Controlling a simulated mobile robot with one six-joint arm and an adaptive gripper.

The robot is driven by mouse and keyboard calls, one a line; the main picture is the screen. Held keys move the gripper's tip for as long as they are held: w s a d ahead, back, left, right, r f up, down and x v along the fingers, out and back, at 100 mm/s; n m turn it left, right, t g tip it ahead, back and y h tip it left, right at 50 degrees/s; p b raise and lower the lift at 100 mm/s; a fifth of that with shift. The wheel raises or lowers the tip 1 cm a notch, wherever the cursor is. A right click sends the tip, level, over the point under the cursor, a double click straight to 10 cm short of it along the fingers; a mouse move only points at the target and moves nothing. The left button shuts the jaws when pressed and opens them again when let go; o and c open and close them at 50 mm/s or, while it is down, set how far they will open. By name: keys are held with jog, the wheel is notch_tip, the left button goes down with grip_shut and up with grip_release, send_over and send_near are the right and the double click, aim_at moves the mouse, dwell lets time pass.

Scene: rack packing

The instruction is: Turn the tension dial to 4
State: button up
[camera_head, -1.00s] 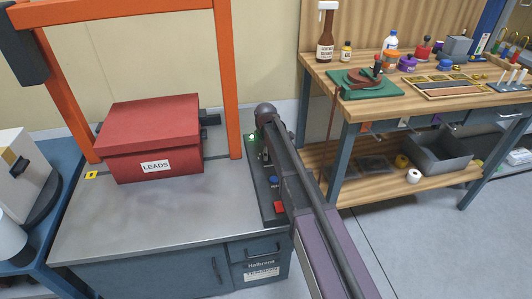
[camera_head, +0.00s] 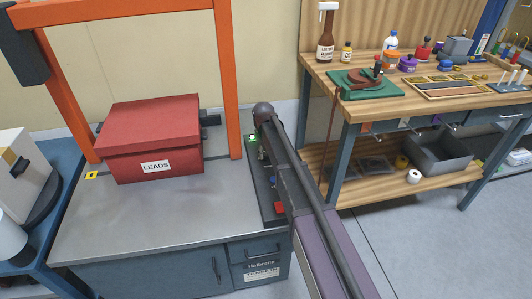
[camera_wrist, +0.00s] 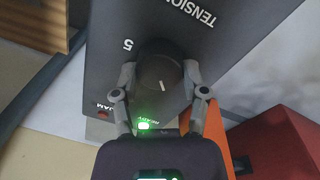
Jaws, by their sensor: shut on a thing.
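The tension dial (camera_wrist: 160,80) is a round black knob with a pale pointer line, on a dark control panel (camera_wrist: 205,60) in the wrist view. The panel carries the word TENSION and a 5 beside the dial; other numbers are hidden or out of view. My gripper (camera_wrist: 160,84) has its two fingers on either side of the dial and is shut on it. In the head view, the panel (camera_head: 267,205) stands at the right edge of the metal bench, and my arm hides the dial.
A green READY light (camera_wrist: 143,126) glows near the dial. A red LEADS box (camera_head: 152,140) sits on the bench, under an orange frame (camera_head: 228,80). A wooden workbench (camera_head: 430,100) with bottles and tools stands at the right.

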jog(key=m, duration=0.4)
jog(key=shift+d+m, duration=0.15)
jog(key=shift+m, duration=0.15)
jog(key=m, duration=0.3)
jog(key=shift+m+g, duration=0.3)
jog(key=shift+m, duration=0.1)
jog(key=m, duration=0.4)
jog(key=shift+d+m+g, duration=0.1)
jog(key=shift+m+g, duration=0.2)
jog(key=shift+m, duration=1.9)
jog(key=o, duration=1.2)
jog(key=shift+c, duration=0.2)
jog(key=shift+n, duration=0.4)
